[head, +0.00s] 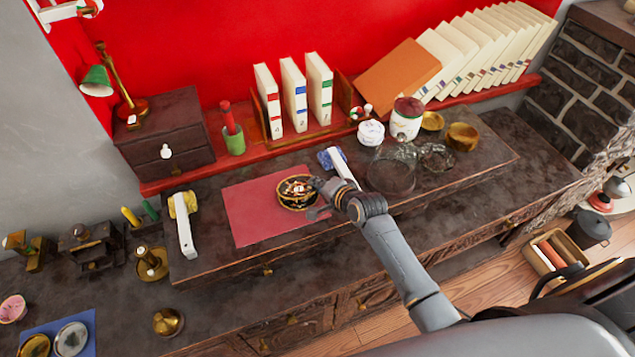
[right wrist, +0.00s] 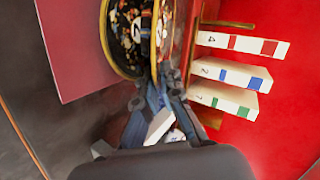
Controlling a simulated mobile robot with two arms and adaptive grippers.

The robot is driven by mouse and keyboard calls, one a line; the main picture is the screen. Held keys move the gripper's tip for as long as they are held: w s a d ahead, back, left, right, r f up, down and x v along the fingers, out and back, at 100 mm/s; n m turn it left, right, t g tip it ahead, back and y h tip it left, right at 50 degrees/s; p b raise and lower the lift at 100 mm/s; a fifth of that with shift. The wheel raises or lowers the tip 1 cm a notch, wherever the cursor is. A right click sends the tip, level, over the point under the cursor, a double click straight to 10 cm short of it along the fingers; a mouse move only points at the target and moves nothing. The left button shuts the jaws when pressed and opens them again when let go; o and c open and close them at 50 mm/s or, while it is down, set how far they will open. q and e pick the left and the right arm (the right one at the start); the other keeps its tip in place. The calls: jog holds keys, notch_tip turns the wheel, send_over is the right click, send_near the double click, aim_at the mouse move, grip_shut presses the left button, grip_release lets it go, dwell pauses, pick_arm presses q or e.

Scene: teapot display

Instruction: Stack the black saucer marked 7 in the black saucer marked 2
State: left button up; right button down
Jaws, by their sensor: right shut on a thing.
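Black saucers with gold rims and bright patterns (head: 296,188) show above the red mat (head: 250,215) in the head view, overlapping closely. In the right wrist view two gold rims show side by side, a wider black saucer (right wrist: 128,40) and a narrow slice of a second one (right wrist: 166,30). A pale mark is on the wider one, but I cannot read the numbers for certain. My right gripper (head: 318,198) is shut on a saucer rim at the right side; its fingers (right wrist: 158,85) meet the rims in the wrist view. I cannot tell whether the saucers touch. My left gripper is out of view.
Books (head: 294,95) stand behind. A yellow-and-white item (head: 184,220) lies to the left. The mat's left and front parts are clear.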

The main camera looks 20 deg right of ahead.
jog(key=shift+f, duration=0.2)
jog(key=c, duration=1.8)
grip_release()
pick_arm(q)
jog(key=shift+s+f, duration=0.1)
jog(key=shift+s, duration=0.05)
pick_arm(e)
jog(key=shift+r, duration=0.1)
jog(key=shift+r, duration=0.2)
jog(key=shift+s+r, duration=0.1)
jog(key=shift+s, duration=0.25)
pick_arm(q)
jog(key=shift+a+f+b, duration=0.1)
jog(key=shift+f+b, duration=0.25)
jog(key=shift+b, duration=0.15)
pick_arm(e)
jog(key=v, duration=1.1)
jog(key=shift+s, duration=0.1)
